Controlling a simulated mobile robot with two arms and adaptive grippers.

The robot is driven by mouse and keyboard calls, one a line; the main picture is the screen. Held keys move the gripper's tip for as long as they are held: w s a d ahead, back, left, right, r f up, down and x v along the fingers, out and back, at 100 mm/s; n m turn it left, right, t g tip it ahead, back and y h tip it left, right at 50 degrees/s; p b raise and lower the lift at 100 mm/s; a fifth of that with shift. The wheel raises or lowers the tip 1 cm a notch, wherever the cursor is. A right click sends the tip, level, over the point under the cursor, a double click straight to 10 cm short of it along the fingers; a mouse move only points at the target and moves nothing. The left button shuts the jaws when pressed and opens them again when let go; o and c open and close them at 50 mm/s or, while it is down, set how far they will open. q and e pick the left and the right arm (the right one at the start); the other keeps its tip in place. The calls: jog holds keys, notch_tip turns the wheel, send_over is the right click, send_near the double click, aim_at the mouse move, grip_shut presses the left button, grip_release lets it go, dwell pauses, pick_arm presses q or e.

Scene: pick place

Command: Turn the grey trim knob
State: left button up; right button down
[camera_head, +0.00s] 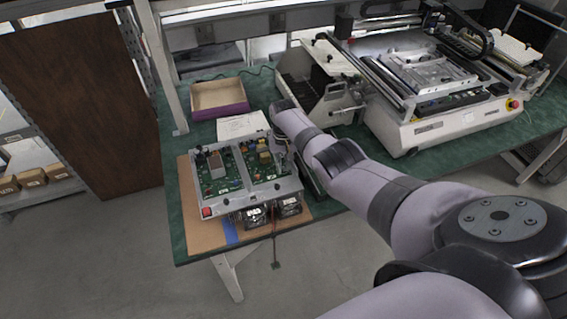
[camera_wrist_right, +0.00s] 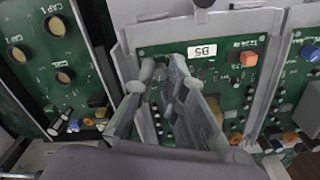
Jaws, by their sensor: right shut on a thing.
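The electronics unit (camera_head: 262,198) with green circuit boards sits on a brown mat at the near left end of the bench. My right gripper (camera_head: 281,146) is at the right side of this unit, partly hidden by my own arm. In the right wrist view, the fingers of my right gripper (camera_wrist_right: 162,68) reach down to a green board (camera_wrist_right: 225,62) with a "B5" label. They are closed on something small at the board. The grey trim knob is not clearly visible; the fingers cover that spot. My left gripper is in neither view.
A purple-sided cardboard tray (camera_head: 219,98) and white paper (camera_head: 243,125) lie behind the unit. A large white machine (camera_head: 425,130) stands to the right. In the wrist view, another board (camera_wrist_right: 50,60) is at left and an orange part (camera_wrist_right: 248,58) is beside the fingers.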

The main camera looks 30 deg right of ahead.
aim_at(283, 167)
jog(key=shift+w+r+m, duration=0.1)
jog(key=shift+m, duration=2.1)
jog(key=c, duration=1.9)
grip_release()
notch_tip(283, 167, up, 12)
